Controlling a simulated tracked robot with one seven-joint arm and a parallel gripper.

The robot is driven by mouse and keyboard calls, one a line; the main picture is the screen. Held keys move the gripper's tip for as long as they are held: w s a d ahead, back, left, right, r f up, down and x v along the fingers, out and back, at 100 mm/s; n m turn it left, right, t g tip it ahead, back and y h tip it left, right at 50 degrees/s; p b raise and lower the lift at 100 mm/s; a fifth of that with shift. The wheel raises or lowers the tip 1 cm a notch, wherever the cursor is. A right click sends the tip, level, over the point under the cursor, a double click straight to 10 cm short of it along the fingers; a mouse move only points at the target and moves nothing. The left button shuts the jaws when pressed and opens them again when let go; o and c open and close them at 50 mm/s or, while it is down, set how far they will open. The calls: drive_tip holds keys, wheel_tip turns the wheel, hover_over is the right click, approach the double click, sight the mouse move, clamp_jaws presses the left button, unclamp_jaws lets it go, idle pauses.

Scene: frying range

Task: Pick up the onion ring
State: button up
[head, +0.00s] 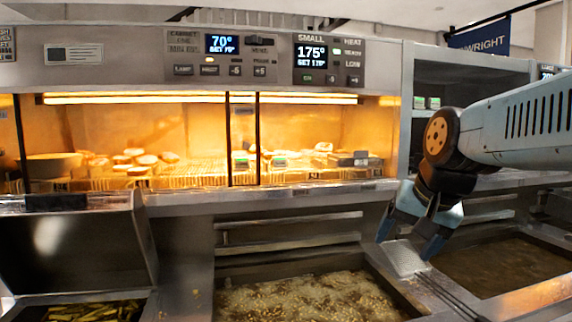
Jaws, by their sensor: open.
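I cannot clearly make out an onion ring in the head view. Several small rounded food pieces (136,157) lie on a wire rack in the lit warming cabinet, too small to tell what they are. My gripper (408,248) is at the right, pointing down over the divider between two fryer vats. Its two blue-grey fingers are spread open. A pale grey, finely textured plate (404,259) shows between and below the fingertips; I cannot tell whether they touch it. Nothing is visibly held. The cabinet is apart from my gripper, to the left and behind.
A bubbling fryer vat (310,298) lies at the front middle, and a darker oil vat (495,264) at the right. Dark rods (447,295) run along the divider. A steel hood (75,245) stands at the left above a bin of yellow-green strips (97,312).

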drive_tip(key=w+a+r+m+y, duration=0.3)
drive_tip(key=w+m, duration=0.3)
drive_tip(key=w, duration=0.8)
drive_tip(key=w+a+r+m+y, duration=0.3)
drive_tip(key=w+a+r+m, duration=0.2)
drive_tip(key=w, duration=1)
drive_tip(key=w+a+r+m+t+y, duration=0.1)
drive_tip(key=w+a+r+m+y, duration=0.3)
drive_tip(key=w+m, duration=0.5)
drive_tip(key=shift+w+a, duration=0.2)
drive_tip(key=shift+w, duration=0.85)
drive_tip(key=shift+w+a, duration=0.25)
drive_tip(key=shift+w, duration=0.75)
drive_tip(key=shift+w+a, duration=0.2)
drive_tip(key=shift+w, duration=0.85)
drive_tip(key=x, duration=0.8)
drive_tip(key=shift+w+a, duration=0.15)
drive_tip(key=shift+w, duration=0.05)
drive_tip(key=shift+x, duration=2.65)
drive_tip(key=shift+s, duration=0.1)
drive_tip(key=shift+c, duration=0.3)
drive_tip(key=shift+f, duration=0.1)
drive_tip(key=c, duration=0.5)
